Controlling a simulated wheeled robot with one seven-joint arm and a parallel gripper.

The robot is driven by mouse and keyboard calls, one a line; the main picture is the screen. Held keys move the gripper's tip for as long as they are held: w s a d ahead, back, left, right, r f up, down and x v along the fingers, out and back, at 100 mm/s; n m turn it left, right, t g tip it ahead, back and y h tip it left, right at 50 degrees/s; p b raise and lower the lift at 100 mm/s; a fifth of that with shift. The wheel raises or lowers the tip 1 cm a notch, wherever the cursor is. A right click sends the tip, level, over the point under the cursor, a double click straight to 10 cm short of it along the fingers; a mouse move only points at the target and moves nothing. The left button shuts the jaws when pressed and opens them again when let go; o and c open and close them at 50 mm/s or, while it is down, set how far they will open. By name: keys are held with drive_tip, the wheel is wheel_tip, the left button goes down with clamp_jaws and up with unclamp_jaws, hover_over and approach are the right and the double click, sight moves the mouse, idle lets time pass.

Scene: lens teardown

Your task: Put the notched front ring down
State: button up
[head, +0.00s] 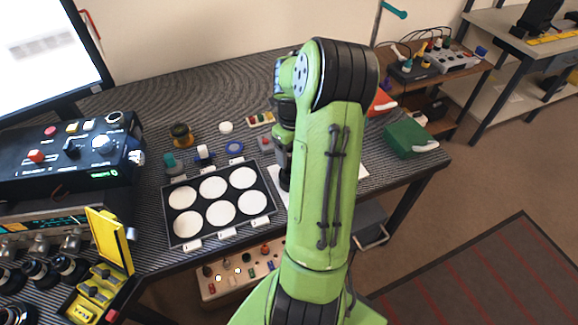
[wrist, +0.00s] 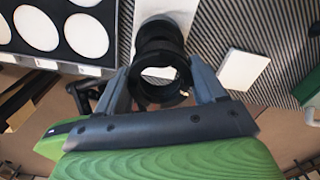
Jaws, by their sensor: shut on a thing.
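In the wrist view my gripper (wrist: 161,82) is shut on a black ring (wrist: 160,97), with one grey finger on each side of it. I take this for the notched front ring; its notches are not clear. A black round lens part (wrist: 158,32) shows directly beyond the ring over a white sheet (wrist: 180,8); I cannot tell whether the two touch. In the head view my arm hides most of the gripper and the ring. A black tray (head: 173,231) with several white round pads, all empty, lies left of my arm.
A green box (head: 405,139) sits at the table's right end.

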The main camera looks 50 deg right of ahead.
drive_tip(key=shift+f+b, duration=0.9)
drive_tip(key=shift+f, duration=1.45)
drive_tip(key=o, duration=1.1)
drive_tip(key=shift+r, duration=0.1)
wheel_tip(320, 180, up, 13)
drive_tip(key=p, duration=0.4)
drive_tip(key=w+a+r+n+h, duration=0.2)
drive_tip(key=a+r+n, duration=0.5)
drive_tip(key=a+n, duration=0.4)
drive_tip(key=s+a+r+n+t, duration=0.1)
drive_tip(key=s+a+n+t, duration=0.1)
drive_tip(key=a+n, duration=0.4)
drive_tip(key=s+a+r+n+t+y, duration=0.1)
drive_tip(key=s+a+n, duration=0.4)
drive_tip(key=n, duration=0.6)
drive_tip(key=s+a+r+n+t+y, duration=0.1)
drive_tip(key=s+a+n+t, duration=0.1)
drive_tip(key=a+n, duration=0.6)
drive_tip(key=shift+s+a+r+n+t, duration=0.3)
drive_tip(key=shift+s+a+n, duration=0.1)
drive_tip(key=shift+s+n, duration=0.45)
